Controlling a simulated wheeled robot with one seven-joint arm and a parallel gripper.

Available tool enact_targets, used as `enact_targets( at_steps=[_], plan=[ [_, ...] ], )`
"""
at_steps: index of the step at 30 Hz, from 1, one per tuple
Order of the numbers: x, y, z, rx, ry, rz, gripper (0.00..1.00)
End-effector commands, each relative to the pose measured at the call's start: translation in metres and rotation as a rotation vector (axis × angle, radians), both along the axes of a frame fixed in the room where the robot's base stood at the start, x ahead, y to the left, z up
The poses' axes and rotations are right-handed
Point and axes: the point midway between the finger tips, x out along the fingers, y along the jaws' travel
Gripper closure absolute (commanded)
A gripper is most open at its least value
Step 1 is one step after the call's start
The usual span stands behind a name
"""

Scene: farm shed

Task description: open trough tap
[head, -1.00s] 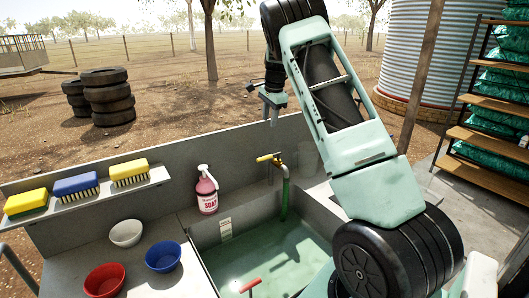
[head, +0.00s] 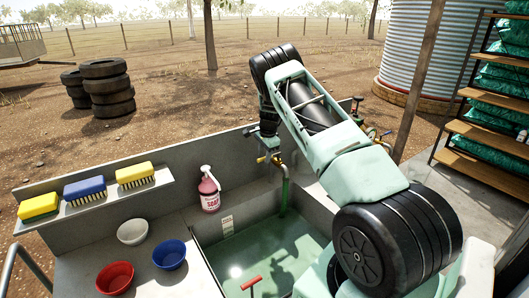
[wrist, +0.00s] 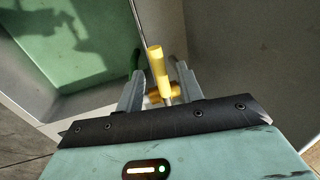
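The trough tap has a yellow lever (head: 261,160) and a green pipe (head: 284,188) at the back wall of the trough (head: 318,205). In the wrist view the yellow lever (wrist: 158,68) stands between my gripper's fingers, with gaps visible on both sides. My gripper (wrist: 157,82) is open. In the head view my gripper (head: 264,150) is right at the tap's lever, and its fingertips are hard to make out. Whether a finger touches the tap I cannot tell.
A soap bottle (head: 209,189) stands left of the tap. White (head: 132,232), red (head: 115,278) and blue (head: 169,255) bowls sit on the left counter. Brushes (head: 84,190) line a shelf. A red handle (head: 251,283) shows at the trough's front. Another tap (head: 372,134) is at right.

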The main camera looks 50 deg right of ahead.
Motion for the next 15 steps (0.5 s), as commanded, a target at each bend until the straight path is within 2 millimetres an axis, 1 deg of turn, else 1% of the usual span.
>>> enact_targets(
  at_steps=[9, 10, 13, 14, 15],
  plan=[
    [0.0006, -0.0001, -0.0029, 0.000, 0.000, 0.000, 0.63],
    [0.0006, -0.0001, -0.0029, 0.000, 0.000, 0.000, 0.69],
    [0.0005, 0.0000, -0.0029, 0.000, 0.000, 0.000, 0.96],
    [0.0005, 0.0000, -0.0029, 0.000, 0.000, 0.000, 1.00],
    [0.0005, 0.0000, -0.0028, 0.000, 0.000, 0.000, 1.00]
  ],
)
